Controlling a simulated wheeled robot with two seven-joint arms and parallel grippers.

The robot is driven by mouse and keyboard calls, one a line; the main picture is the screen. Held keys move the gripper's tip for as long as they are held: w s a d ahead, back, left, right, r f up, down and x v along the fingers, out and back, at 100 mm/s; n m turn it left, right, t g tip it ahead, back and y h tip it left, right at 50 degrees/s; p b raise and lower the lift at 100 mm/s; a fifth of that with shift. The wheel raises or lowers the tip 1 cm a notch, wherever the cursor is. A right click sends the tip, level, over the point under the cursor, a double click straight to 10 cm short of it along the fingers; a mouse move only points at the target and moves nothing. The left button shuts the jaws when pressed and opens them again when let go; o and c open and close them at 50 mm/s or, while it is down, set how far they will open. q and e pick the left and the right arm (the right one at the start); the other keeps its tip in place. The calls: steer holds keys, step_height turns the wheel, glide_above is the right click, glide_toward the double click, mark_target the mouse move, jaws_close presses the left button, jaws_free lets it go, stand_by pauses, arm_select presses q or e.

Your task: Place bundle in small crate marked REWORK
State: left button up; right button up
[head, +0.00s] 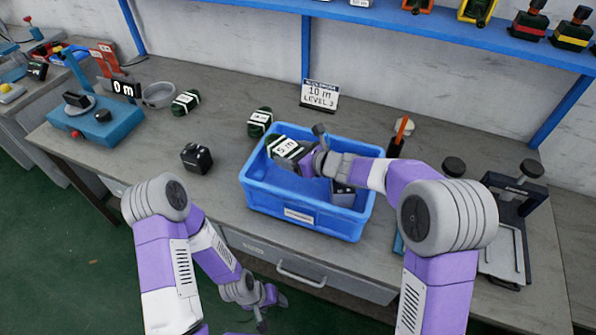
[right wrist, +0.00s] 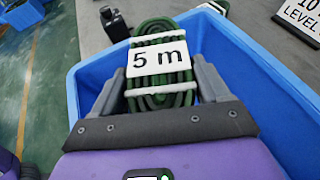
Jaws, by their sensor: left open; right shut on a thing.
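A dark green bundle with white bands and a "5 m" label (head: 284,148) is held in my right gripper (head: 298,156), over the left part of a blue crate (head: 276,200). In the right wrist view the bundle (right wrist: 160,65) sits between both fingers, with the crate's blue walls (right wrist: 255,75) around and below it. I cannot tell whether it touches the crate's floor. The crate's front label (head: 299,216) is too small to read, so I cannot tell whether it says REWORK. My left gripper (head: 262,298) is open and empty, low in front of the bench.
Two more green bundles (head: 186,102) (head: 260,122) lie on the bench. A black block (head: 197,158) stands left of the crate. A dark grey item (head: 343,194) is inside the crate's right part. A blue device (head: 97,122) is far left.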

steer(key=shift+f+b, duration=0.85)
steer(key=shift+f, duration=1.9)
steer(key=shift+f+b, duration=0.65)
steer(key=shift+b, duration=0.35)
steer(key=o, duration=1.1)
steer(key=shift+r, duration=0.1)
steer(key=shift+r+p, duration=0.4)
steer(key=shift+p, duration=0.3)
steer(key=p+v, duration=0.2)
steer(key=v, duration=1)
steer(key=shift+r, duration=0.1)
